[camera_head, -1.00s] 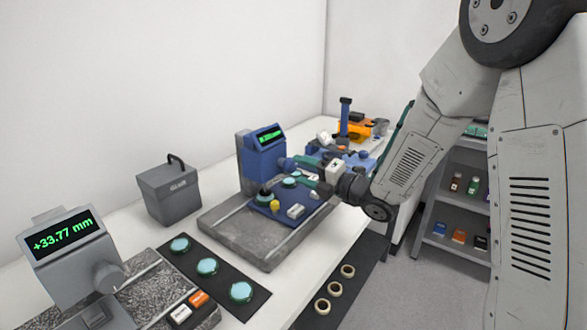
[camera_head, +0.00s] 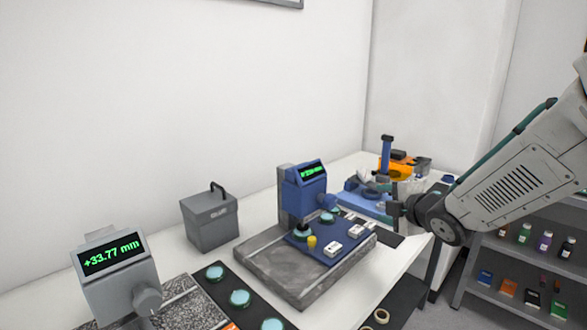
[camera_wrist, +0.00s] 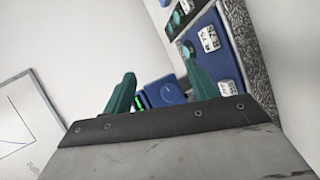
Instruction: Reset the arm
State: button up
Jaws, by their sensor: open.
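My gripper (camera_head: 392,202) is raised to the right of the blue flatness gauge (camera_head: 303,195), above the table, and its jaws look empty. In the wrist view the two green fingers (camera_wrist: 160,92) stand apart. Between and beyond them show the blue gauge (camera_wrist: 160,92) with its lit green display and a blue plate (camera_wrist: 212,48) with white labelled blocks. The gauge stands on a grey granite base (camera_head: 275,267). A yellow knob (camera_head: 312,242) and teal discs are on its blue plate. My gripper appears apart from all of these.
A grey readout (camera_head: 115,262) shows +33.77 mm at the front left. A dark box (camera_head: 209,218) stands behind a black mat (camera_head: 218,290) with several teal discs. Blue and orange equipment (camera_head: 400,165) is at the back right. A shelf (camera_head: 520,265) with small bottles stands right of the table.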

jog(key=s+d+r+m+g+h, duration=0.1)
jog(key=s+d+m+g+h, duration=0.2)
jog(key=s+m, duration=0.35)
jog(key=s+d+r+m+g+h, duration=0.1)
jog(key=s+d+m+g+h, duration=0.15)
jog(key=s+m, duration=0.4)
jog(key=s+a+m+g+y, duration=0.1)
jog(key=s+a+m+g, duration=0.2)
jog(key=s, duration=2)
jog(key=m+g, duration=0.3)
jog(key=m, duration=0.1)
jog(key=shift+r+y, duration=0.2)
jog(key=shift+y, duration=0.15)
jog(key=shift+w, duration=0.1)
